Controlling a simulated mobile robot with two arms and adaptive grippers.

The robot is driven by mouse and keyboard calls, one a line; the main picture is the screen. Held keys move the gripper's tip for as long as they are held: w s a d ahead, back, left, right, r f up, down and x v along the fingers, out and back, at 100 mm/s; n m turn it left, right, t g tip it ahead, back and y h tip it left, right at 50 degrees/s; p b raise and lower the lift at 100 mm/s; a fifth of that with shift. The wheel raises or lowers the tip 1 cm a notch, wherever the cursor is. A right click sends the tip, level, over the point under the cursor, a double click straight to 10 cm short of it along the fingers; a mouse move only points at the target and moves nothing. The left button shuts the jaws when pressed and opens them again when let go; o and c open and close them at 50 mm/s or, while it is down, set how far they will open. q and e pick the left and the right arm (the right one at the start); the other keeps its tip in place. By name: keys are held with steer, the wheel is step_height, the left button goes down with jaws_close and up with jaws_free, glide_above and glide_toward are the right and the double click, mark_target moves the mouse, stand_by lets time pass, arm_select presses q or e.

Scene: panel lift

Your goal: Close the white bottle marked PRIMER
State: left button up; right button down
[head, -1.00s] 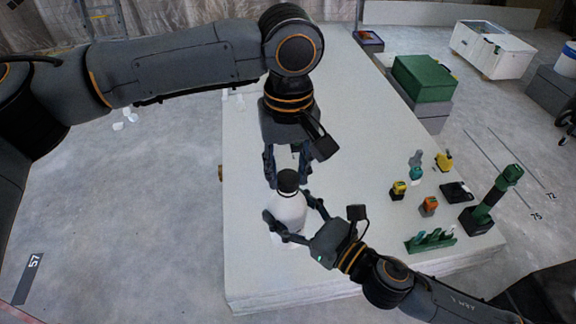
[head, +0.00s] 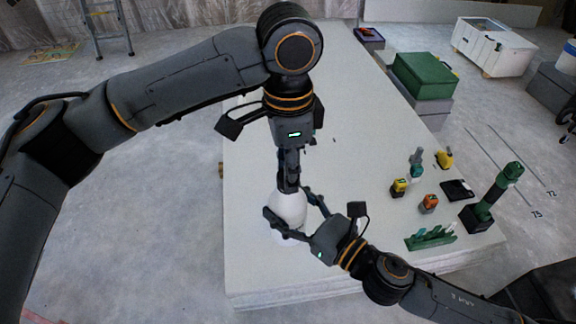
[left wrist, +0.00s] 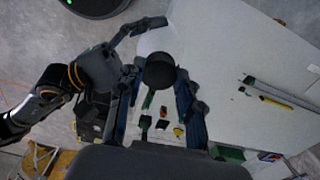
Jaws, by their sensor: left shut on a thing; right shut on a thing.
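The white bottle (head: 289,207) stands upright near the front left of the panel stack. Its side is held between the fingers of my right gripper (head: 291,217), which comes in from the lower right. My left gripper (head: 288,184) points straight down over the bottle's top and hides the black cap in the head view. In the left wrist view the round black cap (left wrist: 160,70) sits between the left fingers, which are shut on it. I cannot tell how tightly the cap sits on the neck. No PRIMER lettering can be read.
Right of the bottle on the panel stack (head: 340,120) are a green rack (head: 431,238), a green-black tool (head: 494,195), an orange item (head: 429,203) and yellow items. A green box (head: 424,76) stands farther back.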

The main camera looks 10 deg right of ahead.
arm_select(q)
steer(key=m, duration=0.8)
steer(key=shift+w, duration=0.1)
steer(key=m, duration=0.4)
steer(key=shift+m, duration=0.3)
steer(key=m, duration=0.3)
steer(key=shift+m, duration=0.4)
steer(key=m, duration=1.5)
steer(key=shift+d+m, duration=0.1)
steer(key=shift+m, duration=0.2)
steer(key=o, duration=0.8)
steer(key=shift+c, duration=0.2)
